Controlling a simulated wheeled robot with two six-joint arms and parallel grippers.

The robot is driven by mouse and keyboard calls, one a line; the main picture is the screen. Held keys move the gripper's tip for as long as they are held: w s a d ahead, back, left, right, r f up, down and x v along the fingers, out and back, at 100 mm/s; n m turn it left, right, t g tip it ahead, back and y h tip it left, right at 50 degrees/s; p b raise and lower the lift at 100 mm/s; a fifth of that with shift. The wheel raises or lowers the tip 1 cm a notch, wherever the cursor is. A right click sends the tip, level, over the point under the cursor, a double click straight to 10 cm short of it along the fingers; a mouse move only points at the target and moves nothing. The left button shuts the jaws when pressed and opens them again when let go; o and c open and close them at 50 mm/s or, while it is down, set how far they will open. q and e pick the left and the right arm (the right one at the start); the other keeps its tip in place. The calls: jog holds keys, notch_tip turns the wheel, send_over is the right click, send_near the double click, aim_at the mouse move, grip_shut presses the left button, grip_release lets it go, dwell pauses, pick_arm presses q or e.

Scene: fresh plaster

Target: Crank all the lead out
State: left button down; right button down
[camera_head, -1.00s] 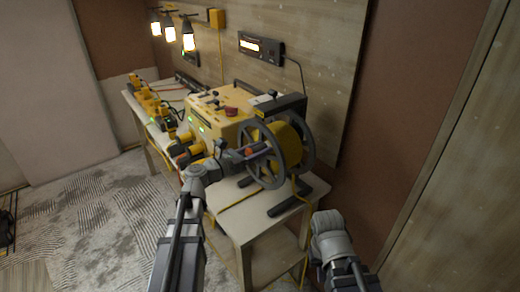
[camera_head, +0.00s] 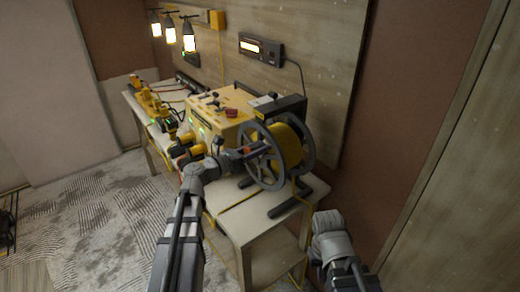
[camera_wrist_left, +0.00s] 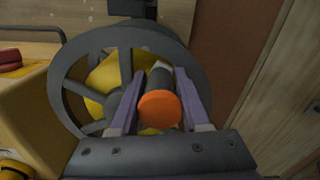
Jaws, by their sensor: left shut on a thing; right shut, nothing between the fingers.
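A cable reel (camera_head: 286,146) with grey spoked wheels and a yellow drum stands on the near end of the bench. It also shows in the left wrist view (camera_wrist_left: 102,76). A dark crank handle with an orange end cap (camera_wrist_left: 159,109) sticks out from the wheel. My left gripper (camera_head: 243,152) is shut on this handle; in the left wrist view its two fingers lie on either side of it. A yellow lead (camera_head: 239,201) runs over the bench top beside the reel. My right gripper (camera_head: 326,219) is shut and empty, low and right of the bench, apart from the reel.
The white bench (camera_head: 258,222) runs back along the wall. A yellow box (camera_head: 214,119) with switches stands behind the reel, with yellow plugs (camera_head: 150,106) farther back. Lit lamps (camera_head: 189,42) and a display unit (camera_head: 261,46) are on the wall.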

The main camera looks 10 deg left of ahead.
pick_arm(q)
jog(key=w+a+n, duration=0.1)
jog(key=n, duration=0.1)
jog(key=w+a+r+n, duration=0.1)
jog(key=n, duration=0.1)
jog(key=shift+a+p, duration=0.35)
jog(key=shift+p, duration=0.05)
jog(key=shift+w+a+r, duration=0.1)
jog(key=shift+w+a, duration=0.25)
jog(key=shift+a, duration=0.05)
jog(key=shift+a, duration=0.1)
jog(key=c, duration=0.6)
grip_release()
jog(key=shift+w+a, duration=0.1)
send_near(258, 135)
jog(key=shift+s+a, duration=0.45)
jog(key=shift+s, duration=0.05)
